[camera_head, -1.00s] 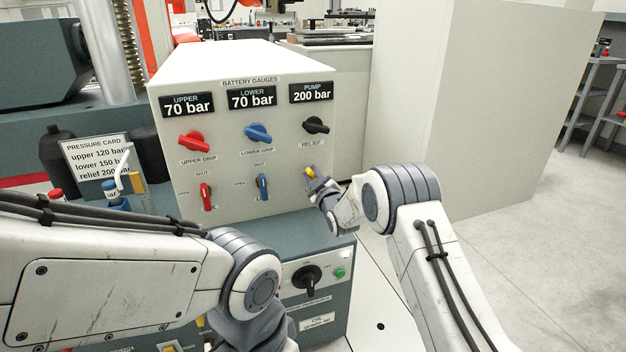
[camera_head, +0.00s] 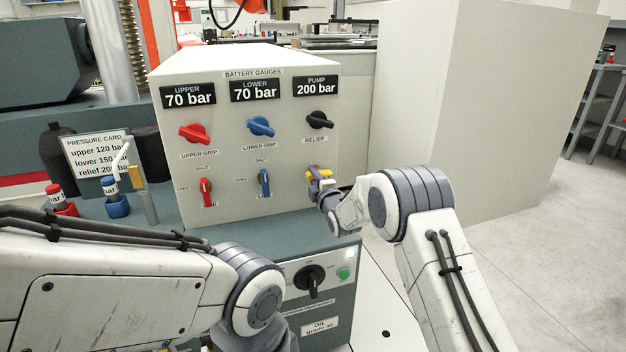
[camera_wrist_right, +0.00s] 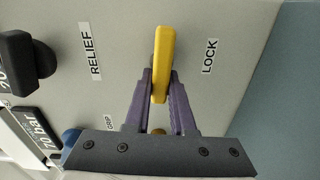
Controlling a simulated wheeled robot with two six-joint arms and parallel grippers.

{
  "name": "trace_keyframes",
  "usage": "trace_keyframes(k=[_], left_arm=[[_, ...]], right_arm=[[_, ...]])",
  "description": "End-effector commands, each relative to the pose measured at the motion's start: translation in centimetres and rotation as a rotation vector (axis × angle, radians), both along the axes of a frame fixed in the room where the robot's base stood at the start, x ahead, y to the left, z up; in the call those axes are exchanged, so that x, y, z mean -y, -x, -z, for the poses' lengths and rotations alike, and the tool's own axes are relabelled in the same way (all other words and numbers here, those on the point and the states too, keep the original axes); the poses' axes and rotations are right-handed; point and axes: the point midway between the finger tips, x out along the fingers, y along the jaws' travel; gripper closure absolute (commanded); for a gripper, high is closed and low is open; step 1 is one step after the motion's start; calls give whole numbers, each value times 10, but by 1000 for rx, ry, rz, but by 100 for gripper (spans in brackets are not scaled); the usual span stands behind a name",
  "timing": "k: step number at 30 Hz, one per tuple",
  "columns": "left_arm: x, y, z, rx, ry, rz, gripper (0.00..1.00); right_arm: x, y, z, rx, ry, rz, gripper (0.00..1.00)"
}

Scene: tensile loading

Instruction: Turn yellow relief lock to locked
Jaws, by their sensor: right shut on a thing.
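The yellow relief lock (camera_head: 322,174) is a small bar handle low on the right of the front panel, below the black relief knob (camera_head: 319,120). It lies about level across the panel. In the right wrist view the yellow bar (camera_wrist_right: 163,62) stands between the RELIEF and LOCK labels. My right gripper (camera_head: 318,184) is at the handle, and its two purple fingers (camera_wrist_right: 162,88) are shut on the bar from either side. My left arm crosses the lower left of the head view; its gripper is not seen.
The panel also holds red (camera_head: 195,134) and blue (camera_head: 260,127) knobs, with small red (camera_head: 206,191) and blue (camera_head: 264,183) valve handles below. The pump gauge (camera_head: 317,86) reads 200 bar. A pressure card (camera_head: 97,158) stands at left. A pale cabinet (camera_head: 480,110) stands at right.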

Motion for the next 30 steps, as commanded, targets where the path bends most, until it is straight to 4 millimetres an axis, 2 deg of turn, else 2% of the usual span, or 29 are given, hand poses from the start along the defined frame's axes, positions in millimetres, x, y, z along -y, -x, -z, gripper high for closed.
trace_keyframes(k=[9,21,22,24,30], left_arm=[[0,0,5,0,0,0,50],[0,0,5,0,0,0,50],[0,0,5,0,0,0,50],[0,0,5,0,0,0,50],[0,0,5,0,0,0,50]], right_arm=[[-1,1,3,23,71,-3,100],[-1,1,3,24,77,-3,100],[-1,1,3,24,77,-3,74],[-1,1,3,24,77,-3,48],[0,0,2,24,75,-1,48]])
